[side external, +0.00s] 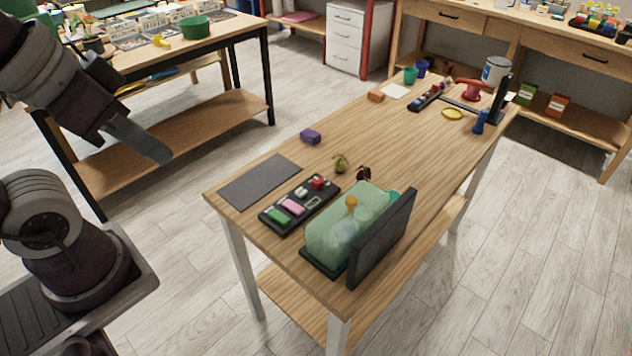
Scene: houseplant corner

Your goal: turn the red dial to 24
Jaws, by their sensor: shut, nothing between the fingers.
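A dark control panel (270,216) lies near the front left of the wooden table, beside a green-tinted clear case. The red dial (318,182) sits at the panel's far right end. Its setting is too small to read. The panel also carries a green piece (279,215), a pink piece (293,207), a pale knob (301,192) and a small pale-framed window (313,203). My gripper (158,152) is at the upper left, shut and empty, pointing down to the right. It is well apart from the panel and the dial.
The clear case (327,236) and an upright dark board (383,240) stand right of the panel. A grey mat (259,180) lies to its left. The table's middle is mostly clear; the far end is cluttered.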

